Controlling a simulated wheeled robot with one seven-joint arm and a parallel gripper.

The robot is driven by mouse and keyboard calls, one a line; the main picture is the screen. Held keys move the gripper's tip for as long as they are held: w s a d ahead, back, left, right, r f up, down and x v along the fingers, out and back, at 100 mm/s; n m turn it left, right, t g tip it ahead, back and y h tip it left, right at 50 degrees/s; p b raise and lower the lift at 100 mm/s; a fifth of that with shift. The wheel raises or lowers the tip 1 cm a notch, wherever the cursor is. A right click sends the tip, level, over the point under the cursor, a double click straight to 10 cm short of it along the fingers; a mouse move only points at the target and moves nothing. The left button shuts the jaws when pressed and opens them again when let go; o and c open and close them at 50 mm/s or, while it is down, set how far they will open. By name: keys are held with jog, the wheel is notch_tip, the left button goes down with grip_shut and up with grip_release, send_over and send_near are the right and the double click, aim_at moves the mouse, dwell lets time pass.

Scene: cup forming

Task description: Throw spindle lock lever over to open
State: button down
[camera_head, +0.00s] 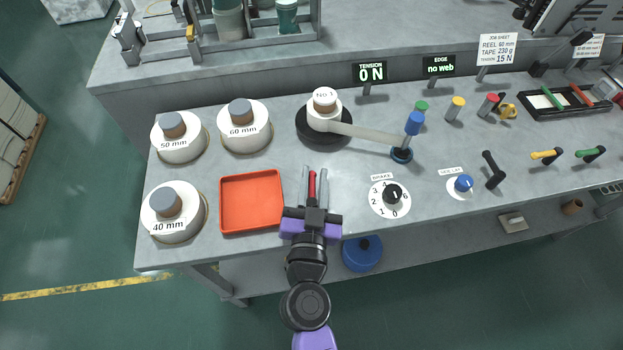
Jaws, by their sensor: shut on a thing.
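The spindle, a round black base (309,134), stands at the middle of the bench with a white "No 1" piece (324,108) on it. A short red lever (312,187), which looks like the spindle lock lever, lies just in front of the spindle base. My gripper (314,174) reaches in from the front edge of the bench, and its two grey fingers are shut on the red lever, one on each side. The lever points away from me, toward the spindle. Its lower end is hidden by my gripper.
An orange tray (252,228) lies close left of my gripper. Three white reels, 40 mm (177,226), 50 mm (181,151) and 60 mm (244,139), stand further left. A pale strip (367,132) runs right to a blue-topped post (414,123). A dial (391,195) sits right.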

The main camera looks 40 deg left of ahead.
jog(key=shift+s+a+f, duration=0.1)
jog(key=shift+s+f, duration=0.15)
jog(key=c, duration=1.4)
grip_release()
jog(key=shift+c, duration=0.2)
jog(key=shift+r, duration=0.15)
jog(key=shift+w, duration=0.1)
jog(key=shift+p+v, duration=0.4)
jog(key=shift+v, duration=3.6)
